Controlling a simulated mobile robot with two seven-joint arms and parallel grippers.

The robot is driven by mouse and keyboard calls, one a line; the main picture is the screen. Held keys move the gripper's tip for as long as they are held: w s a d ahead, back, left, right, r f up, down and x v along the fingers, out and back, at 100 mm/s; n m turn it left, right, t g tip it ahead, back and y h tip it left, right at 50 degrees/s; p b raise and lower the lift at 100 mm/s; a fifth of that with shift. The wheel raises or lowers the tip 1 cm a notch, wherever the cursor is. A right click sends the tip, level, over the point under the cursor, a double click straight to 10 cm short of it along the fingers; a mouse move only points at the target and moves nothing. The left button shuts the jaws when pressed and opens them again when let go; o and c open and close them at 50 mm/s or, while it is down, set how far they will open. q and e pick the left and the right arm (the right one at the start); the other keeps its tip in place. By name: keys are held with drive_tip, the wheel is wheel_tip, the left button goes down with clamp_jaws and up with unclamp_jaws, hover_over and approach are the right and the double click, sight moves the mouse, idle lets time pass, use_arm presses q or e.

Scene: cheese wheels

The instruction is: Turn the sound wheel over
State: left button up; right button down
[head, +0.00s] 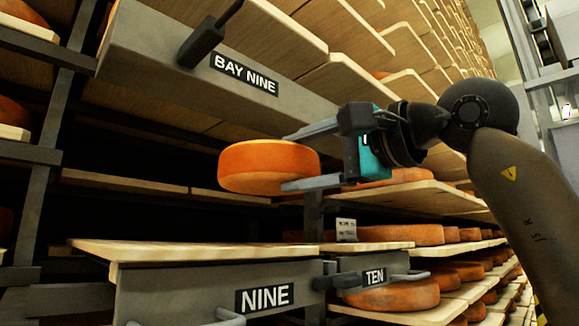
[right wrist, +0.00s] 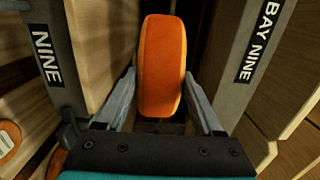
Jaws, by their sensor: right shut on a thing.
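An orange cheese wheel (head: 262,168) is held in the air in front of the rack, flat face roughly up in the head view. My right gripper (head: 290,162) is shut on it from the right, one finger over the top face and one under the bottom face. In the right wrist view the wheel (right wrist: 162,65) shows its rim between the two fingers (right wrist: 160,95). Whether this is the sound wheel I cannot tell from its look. My left gripper is not in view.
A pale board (head: 190,249) lies below the wheel, above a front labelled NINE (head: 264,297). A grey beam labelled BAY NINE (head: 244,73) runs above the wheel. Other wheels (head: 395,295) stand on boards at the right. A dark post (head: 50,150) stands at the left.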

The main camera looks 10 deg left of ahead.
drive_tip(key=shift+s+d+r+b, duration=0.25)
drive_tip(key=shift+s+d+b, duration=0.05)
drive_tip(key=shift+s+d, duration=0.25)
drive_tip(key=b+v, duration=0.3)
drive_tip(key=v, duration=1.5)
drive_tip(key=shift+s+d, duration=0.2)
idle(0.6)
idle(0.4)
drive_tip(key=shift+f, duration=0.1)
